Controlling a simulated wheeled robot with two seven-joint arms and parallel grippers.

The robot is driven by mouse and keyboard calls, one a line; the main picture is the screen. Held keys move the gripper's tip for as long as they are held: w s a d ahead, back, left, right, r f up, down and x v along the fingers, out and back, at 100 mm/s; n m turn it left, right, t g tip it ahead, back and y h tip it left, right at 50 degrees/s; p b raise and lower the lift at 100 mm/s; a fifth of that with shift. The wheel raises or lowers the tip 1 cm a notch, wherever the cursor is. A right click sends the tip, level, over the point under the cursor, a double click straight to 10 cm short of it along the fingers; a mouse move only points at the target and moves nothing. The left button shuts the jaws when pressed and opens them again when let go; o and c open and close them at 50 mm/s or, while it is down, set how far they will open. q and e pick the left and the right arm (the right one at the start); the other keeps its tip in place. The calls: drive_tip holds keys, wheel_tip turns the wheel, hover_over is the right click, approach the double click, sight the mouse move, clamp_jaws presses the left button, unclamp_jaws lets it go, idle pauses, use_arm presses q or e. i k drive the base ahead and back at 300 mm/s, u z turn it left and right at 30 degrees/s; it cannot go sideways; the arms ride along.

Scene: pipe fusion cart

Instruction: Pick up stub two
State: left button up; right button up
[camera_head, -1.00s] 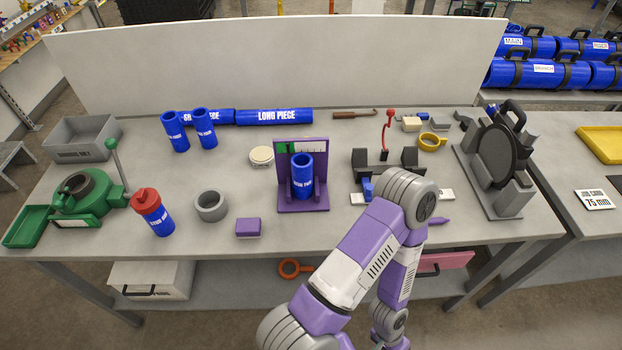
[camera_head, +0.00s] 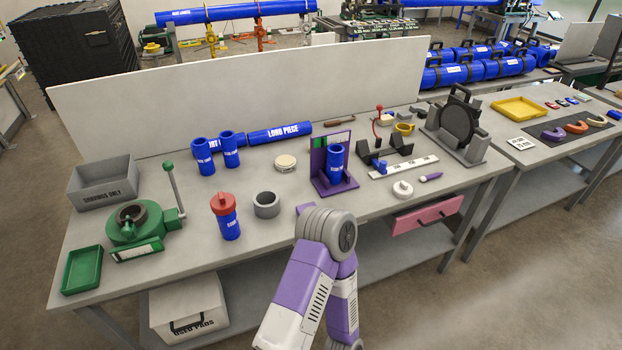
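Several blue stubs stand upright on the workbench in the head view, and their white labels are too small to tell which is stub two. Two stand side by side at the back left, the left one (camera_head: 203,157) and the right one (camera_head: 229,150). One stub with a red cap (camera_head: 226,217) stands nearer the front. Another blue stub (camera_head: 335,163) stands at the purple stand (camera_head: 318,160). One of my purple and white arms rises from the bottom centre over the bench's front edge. Neither gripper shows.
A green tool with a lever (camera_head: 137,222), green tray (camera_head: 82,269) and grey bin (camera_head: 103,181) fill the left. A grey ring (camera_head: 266,204) sits beside the red-capped stub. Long blue pipes (camera_head: 280,133) lie along the white back panel (camera_head: 250,90). A black-and-grey machine (camera_head: 457,129) stands right.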

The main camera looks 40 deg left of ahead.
sight(336, 156)
drive_tip(key=u, duration=1.5)
